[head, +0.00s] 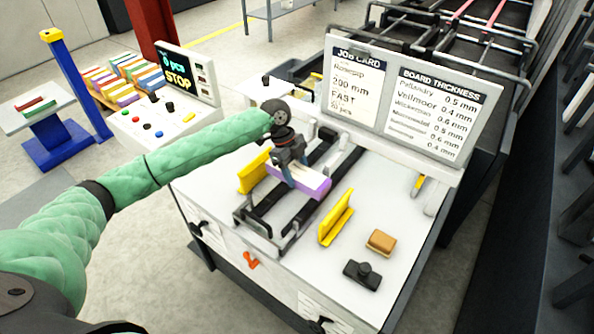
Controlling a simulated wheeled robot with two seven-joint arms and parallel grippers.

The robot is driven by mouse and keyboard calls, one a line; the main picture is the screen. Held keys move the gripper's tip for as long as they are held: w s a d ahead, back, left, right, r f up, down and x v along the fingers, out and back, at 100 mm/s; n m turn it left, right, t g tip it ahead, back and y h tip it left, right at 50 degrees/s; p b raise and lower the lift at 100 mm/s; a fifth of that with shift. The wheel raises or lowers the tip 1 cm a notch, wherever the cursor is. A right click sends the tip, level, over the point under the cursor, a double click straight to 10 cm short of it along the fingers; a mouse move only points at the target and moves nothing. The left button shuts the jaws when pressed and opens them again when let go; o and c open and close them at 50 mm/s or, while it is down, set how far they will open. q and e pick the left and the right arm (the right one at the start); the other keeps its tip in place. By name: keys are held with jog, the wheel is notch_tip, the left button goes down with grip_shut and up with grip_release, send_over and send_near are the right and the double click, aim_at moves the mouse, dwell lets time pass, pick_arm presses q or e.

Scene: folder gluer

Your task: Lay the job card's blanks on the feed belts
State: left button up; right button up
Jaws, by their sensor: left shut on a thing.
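My left gripper (292,172) points down over the feed table and is shut on a blank stack (313,185) with a purple front edge and a pale top. The stack is at the feed belts (268,207), two dark parallel strips, between two yellow side guides (336,218). I cannot tell whether it rests on the belts or hangs just above them. The job card (353,88) stands on a board at the back, reading 200 mm and FAST. More blanks (125,78) in several colours lie in rows at the far left. My right gripper is not in view.
A board thickness chart (437,116) stands beside the job card. A control panel (160,119) with a screen reading STOP is at left. A tan block (381,242) and a black knobbed object (362,274) lie at the table's front right. A blue stand (60,140) is far left.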

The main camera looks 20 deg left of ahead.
pick_arm(q)
jog(key=shift+f, duration=0.45)
jog(key=shift+f+b, duration=0.6)
jog(key=shift+f, duration=1.7)
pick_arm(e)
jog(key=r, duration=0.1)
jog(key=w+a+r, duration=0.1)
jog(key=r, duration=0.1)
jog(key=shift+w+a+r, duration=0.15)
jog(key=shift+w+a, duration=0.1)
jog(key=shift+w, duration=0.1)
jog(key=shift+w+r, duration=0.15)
pick_arm(q)
jog(key=shift+f+b, duration=0.3)
jog(key=shift+f, duration=0.15)
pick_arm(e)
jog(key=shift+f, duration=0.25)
pick_arm(q)
jog(key=o, duration=1.2)
jog(key=shift+o, duration=0.8)
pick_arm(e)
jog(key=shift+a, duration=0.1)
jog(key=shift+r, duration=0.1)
